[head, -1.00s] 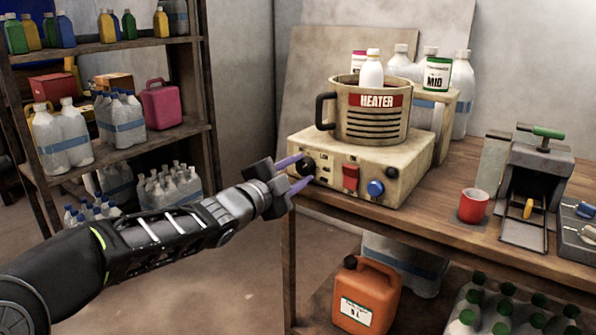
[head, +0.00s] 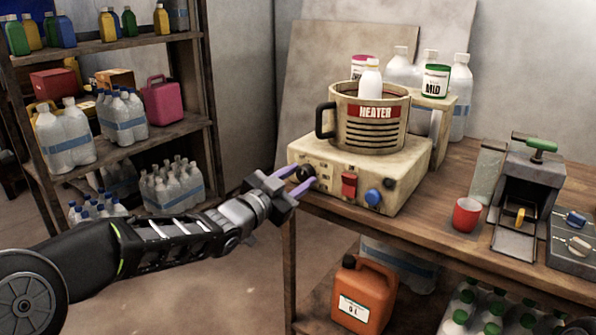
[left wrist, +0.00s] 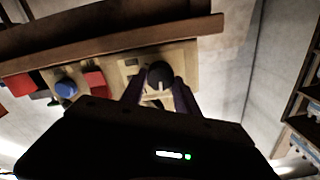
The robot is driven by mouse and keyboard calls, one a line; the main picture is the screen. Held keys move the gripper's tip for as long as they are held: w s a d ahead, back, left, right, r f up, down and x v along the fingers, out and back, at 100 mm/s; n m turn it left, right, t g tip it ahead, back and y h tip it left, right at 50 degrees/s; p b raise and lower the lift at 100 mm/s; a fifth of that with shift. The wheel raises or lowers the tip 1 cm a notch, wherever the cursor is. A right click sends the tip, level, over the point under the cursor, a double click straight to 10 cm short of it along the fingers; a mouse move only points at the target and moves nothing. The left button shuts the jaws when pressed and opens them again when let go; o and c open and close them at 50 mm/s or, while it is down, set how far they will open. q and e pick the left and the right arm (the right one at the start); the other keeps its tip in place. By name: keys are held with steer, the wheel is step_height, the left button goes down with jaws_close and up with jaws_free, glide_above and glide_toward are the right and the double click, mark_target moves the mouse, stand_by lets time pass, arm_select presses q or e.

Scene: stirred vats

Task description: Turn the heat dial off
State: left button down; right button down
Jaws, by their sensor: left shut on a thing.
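The cream heater unit (head: 350,180) stands on the wooden table, carrying a pot labelled HEATER (head: 368,120). A round black dial (head: 306,172) sits at the left end of its front panel. My left gripper (head: 301,180) reaches in from the left, its purple fingers shut on the dial and partly covering it. In the left wrist view the black dial (left wrist: 160,74) shows between the two fingertips, with a pale mark on its face. I cannot read which setting the mark points to. My right gripper is not in view.
A red switch (head: 349,184) and a blue knob (head: 373,196) sit to the right of the dial. A red cup (head: 467,214) and a grey press (head: 527,190) stand further right. An orange jug (head: 363,295) stands below. Shelves with bottles (head: 110,160) are at left.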

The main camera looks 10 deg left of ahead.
arm_select(q)
steer(key=shift+n+p, duration=0.4)
steer(key=shift+n, duration=0.4)
steer(key=c, duration=0.9)
jaws_free()
steer(key=v, duration=0.7)
steer(key=shift+s+p, duration=0.35)
steer(key=shift+p, duration=0.1)
steer(key=shift+a, duration=0.15)
